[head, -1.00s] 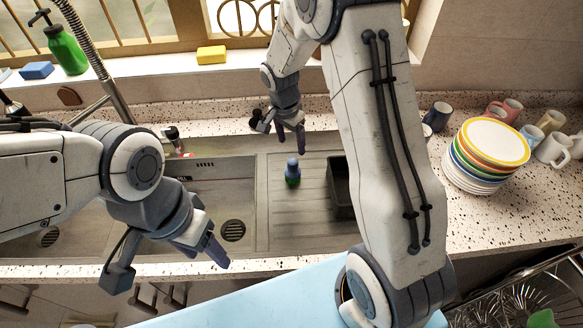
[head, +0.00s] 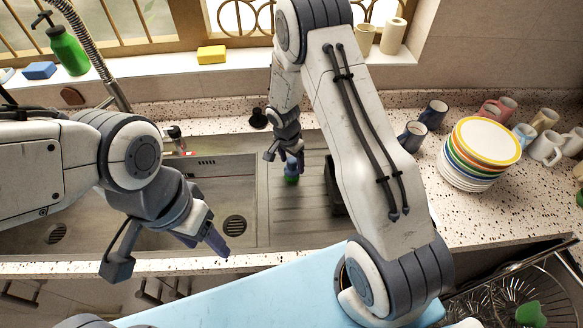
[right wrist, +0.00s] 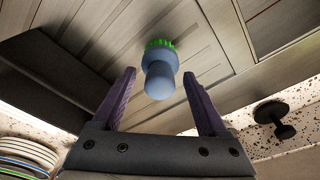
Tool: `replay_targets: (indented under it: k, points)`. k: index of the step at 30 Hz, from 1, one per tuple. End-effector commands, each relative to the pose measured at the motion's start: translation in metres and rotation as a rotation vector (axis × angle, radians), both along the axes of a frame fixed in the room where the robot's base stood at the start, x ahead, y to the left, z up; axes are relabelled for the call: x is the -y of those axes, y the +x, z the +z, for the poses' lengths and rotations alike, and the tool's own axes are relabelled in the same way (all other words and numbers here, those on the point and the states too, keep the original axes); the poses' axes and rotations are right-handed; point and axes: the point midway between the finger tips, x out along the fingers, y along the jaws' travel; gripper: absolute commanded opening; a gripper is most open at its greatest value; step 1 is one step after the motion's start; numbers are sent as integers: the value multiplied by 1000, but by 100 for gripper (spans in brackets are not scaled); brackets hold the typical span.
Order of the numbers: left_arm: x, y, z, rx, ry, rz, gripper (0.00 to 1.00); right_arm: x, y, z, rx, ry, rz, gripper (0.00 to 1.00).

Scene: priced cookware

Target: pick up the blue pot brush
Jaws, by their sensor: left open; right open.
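The blue pot brush (right wrist: 160,74) stands on the ridged drainboard, its blue handle towards the right wrist camera and its green bristles against the board. In the head view its green bristles (head: 291,179) show just below my right gripper (head: 292,160), which hides most of the handle. In the right wrist view my right gripper (right wrist: 158,100) is open, with one purple finger on each side of the brush and a gap on both sides. My left gripper (head: 208,246) is open and empty over the front of the sink.
A dark box (head: 333,188) stands on the drainboard just right of the brush. The sink basin (head: 185,225) lies to the left. A stack of plates (head: 483,150) and several mugs (head: 433,114) stand on the right counter. A black knob-shaped thing (head: 258,118) is behind the drainboard.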

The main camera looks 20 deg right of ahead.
Motion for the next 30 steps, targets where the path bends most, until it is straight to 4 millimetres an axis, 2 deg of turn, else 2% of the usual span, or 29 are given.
replay_targets:
  k: [2,8,9,22,26,29,30]
  points:
    - [0,0,0,0,0,0,61,0,0,0,0,0,0,76]
    - [0,0,0,0,0,0,61,0,0,0,0,0,0,4]
    - [0,0,0,0,0,0,61,0,0,0,0,0,0,0]
    - [0,0,-5,0,0,1,61,0,1,7,3,-1,-3,0]
    - [0,0,-13,0,0,2,61,0,1,22,6,0,-1,0]
    - [0,0,-24,0,0,4,61,0,1,42,9,0,-3,0]
    - [0,0,-29,0,0,4,61,0,-12,46,3,-1,-1,0]
